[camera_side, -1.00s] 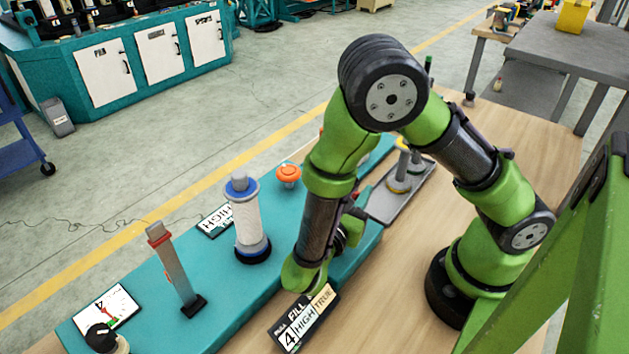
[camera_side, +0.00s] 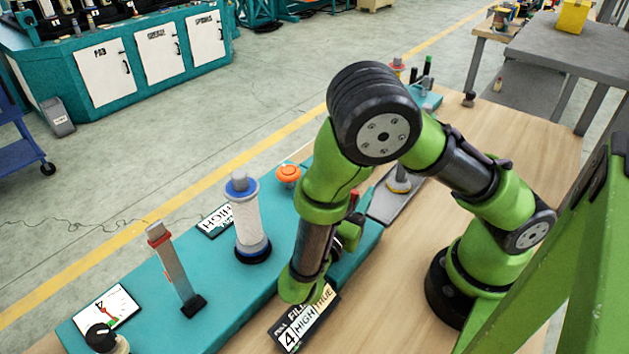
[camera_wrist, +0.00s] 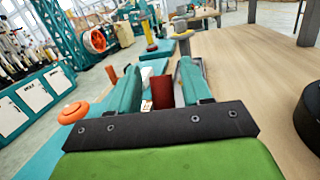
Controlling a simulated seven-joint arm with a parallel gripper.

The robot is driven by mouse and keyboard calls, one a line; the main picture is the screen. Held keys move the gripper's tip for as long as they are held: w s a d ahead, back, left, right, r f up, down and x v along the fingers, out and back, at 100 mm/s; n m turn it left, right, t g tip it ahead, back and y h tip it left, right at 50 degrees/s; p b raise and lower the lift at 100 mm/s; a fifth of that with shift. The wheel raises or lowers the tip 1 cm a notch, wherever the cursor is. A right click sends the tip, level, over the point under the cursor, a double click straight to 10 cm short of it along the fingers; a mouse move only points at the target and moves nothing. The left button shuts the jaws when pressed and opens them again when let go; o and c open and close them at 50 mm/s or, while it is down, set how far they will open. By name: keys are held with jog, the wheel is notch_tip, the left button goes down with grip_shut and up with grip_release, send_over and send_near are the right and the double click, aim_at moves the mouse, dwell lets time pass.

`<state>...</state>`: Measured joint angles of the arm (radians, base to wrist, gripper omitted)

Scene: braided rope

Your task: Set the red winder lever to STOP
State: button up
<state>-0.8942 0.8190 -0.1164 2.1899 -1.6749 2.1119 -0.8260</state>
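A dark red upright handle (camera_wrist: 162,92), apparently the red winder lever, stands between the fingers of my gripper (camera_wrist: 160,66) in the wrist view. The two teal fingers are apart, with a gap seen beside the handle, so my gripper is open. I cannot tell whether either finger touches it. In the side view a small red tip (camera_side: 354,198) shows just behind my forearm, which hides most of my gripper (camera_side: 348,230) and the lever's base. A small white label (camera_wrist: 146,105) sits beside the handle, too small to read. No STOP mark is legible.
The teal panel (camera_side: 228,300) also carries an orange button (camera_side: 288,174), a white spool (camera_side: 246,225), a grey lever with a red band (camera_side: 175,270), a gauge (camera_side: 107,308) and a black knob (camera_side: 101,338).

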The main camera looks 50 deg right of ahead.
jog(key=v, duration=1.7)
